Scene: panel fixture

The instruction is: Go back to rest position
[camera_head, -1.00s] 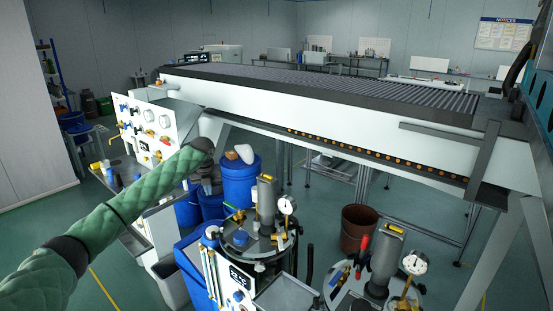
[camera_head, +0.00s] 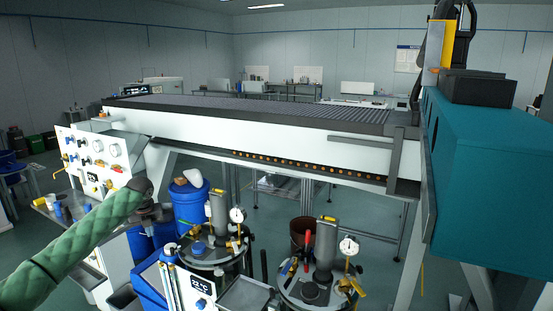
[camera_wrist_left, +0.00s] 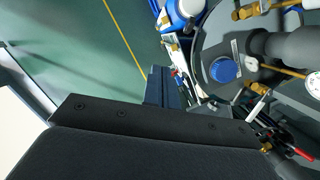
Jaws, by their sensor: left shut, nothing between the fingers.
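My left arm in its green padded sleeve comes in from the lower left in the head view. My left gripper (camera_head: 156,213) hangs below the dark wrist at its end, in front of the blue drums and right of the white valve panel (camera_head: 97,152). In the left wrist view my left gripper's dark fingers (camera_wrist_left: 164,88) are together with nothing between them, over the floor and beside the vessel fittings. My right gripper is not in view.
A long roller-topped bench (camera_head: 255,123) crosses the middle. Two lidded vessels with gauges stand close in front, the left vessel (camera_head: 212,255) and the right vessel (camera_head: 312,292). A blue drum (camera_head: 188,205) stands behind my wrist. A teal machine (camera_head: 490,185) fills the right.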

